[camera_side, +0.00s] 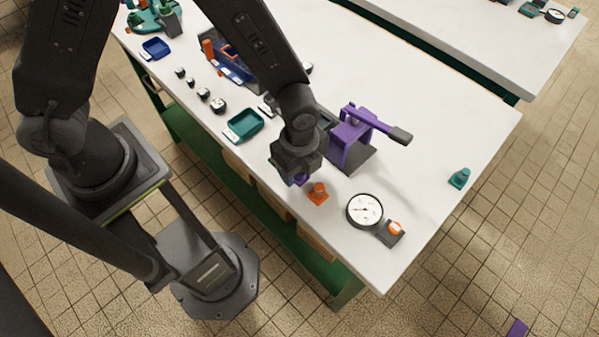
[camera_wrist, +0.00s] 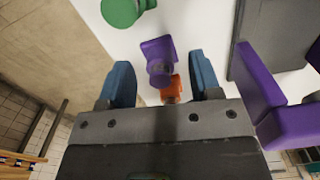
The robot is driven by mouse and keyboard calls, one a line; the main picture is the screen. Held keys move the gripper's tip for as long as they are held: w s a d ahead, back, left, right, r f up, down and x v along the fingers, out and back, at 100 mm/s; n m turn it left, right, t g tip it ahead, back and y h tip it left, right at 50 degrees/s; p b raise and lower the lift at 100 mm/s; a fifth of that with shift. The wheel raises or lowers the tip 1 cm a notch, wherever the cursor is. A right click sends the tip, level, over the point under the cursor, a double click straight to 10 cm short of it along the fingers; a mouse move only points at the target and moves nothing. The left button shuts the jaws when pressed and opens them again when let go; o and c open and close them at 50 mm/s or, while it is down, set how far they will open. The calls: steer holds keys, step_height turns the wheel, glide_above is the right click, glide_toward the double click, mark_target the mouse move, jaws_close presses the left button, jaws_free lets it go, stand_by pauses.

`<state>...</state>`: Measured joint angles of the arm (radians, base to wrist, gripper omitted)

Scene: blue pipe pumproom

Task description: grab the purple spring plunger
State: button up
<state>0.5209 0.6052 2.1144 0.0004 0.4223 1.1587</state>
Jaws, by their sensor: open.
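The purple spring plunger (camera_wrist: 157,48) stands on the white tabletop and shows between and just beyond my fingers in the wrist view. In the side view only a small purple patch (camera_side: 301,181) of it shows beneath my gripper (camera_side: 297,173). My gripper also shows in the wrist view (camera_wrist: 160,68), with its two blue fingers spread apart, one on each side of the plunger. I see a gap between each finger and the plunger. The plunger's far side is hidden.
A similar orange plunger (camera_side: 318,192) stands close by and shows in the wrist view (camera_wrist: 172,88). A purple lever fixture (camera_side: 352,140) on a dark plate stands to the right. A dial gauge (camera_side: 364,210) lies nearer the table corner. A teal tray (camera_side: 243,125) is to the left.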

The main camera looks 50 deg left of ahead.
steer(key=shift+c, duration=0.2)
steer(key=c, duration=1)
steer(key=shift+r, duration=0.1)
